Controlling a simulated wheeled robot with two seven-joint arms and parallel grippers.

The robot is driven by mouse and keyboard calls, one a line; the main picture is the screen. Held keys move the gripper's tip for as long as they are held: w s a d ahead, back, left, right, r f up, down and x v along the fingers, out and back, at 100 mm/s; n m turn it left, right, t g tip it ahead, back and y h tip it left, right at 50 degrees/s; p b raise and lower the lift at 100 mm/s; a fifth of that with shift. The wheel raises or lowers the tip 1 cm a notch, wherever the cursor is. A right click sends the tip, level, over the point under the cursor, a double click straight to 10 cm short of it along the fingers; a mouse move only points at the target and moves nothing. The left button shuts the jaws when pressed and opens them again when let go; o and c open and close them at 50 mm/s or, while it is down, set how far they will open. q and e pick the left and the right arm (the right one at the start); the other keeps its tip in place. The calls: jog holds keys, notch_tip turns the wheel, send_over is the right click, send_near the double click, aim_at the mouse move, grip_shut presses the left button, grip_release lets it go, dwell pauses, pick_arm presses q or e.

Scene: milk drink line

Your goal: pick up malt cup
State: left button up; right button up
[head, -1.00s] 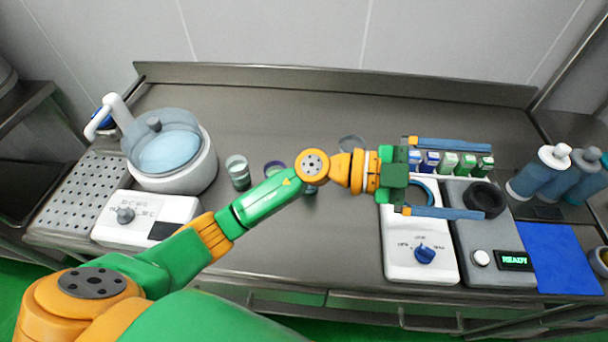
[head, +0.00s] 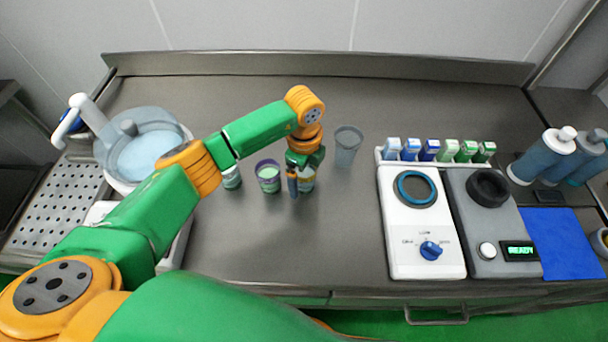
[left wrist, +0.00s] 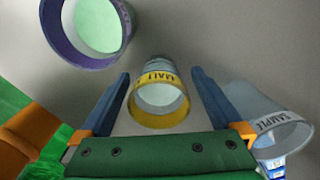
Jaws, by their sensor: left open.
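The malt cup is a clear cup with a yellow band lettered MALT (left wrist: 154,77). In the left wrist view it stands between the two blue fingers of my left gripper (left wrist: 161,84), with a gap on both sides. In the head view the malt cup (head: 307,183) is partly hidden behind my left gripper (head: 300,180), which points down over it. My left gripper is open and holds nothing. My right gripper is in neither view.
A purple-banded cup (head: 267,178) with pale green contents stands just left of the malt cup. A clear sample cup (head: 347,146) stands to its right. Another cup (head: 231,177) stands further left. A white dial device (head: 405,235) is at right. The counter in front is clear.

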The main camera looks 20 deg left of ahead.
pick_arm(q)
jog(key=shift+s+d+r, duration=0.1)
jog(key=shift+s+d, duration=0.05)
jog(key=c, duration=0.8)
grip_shut()
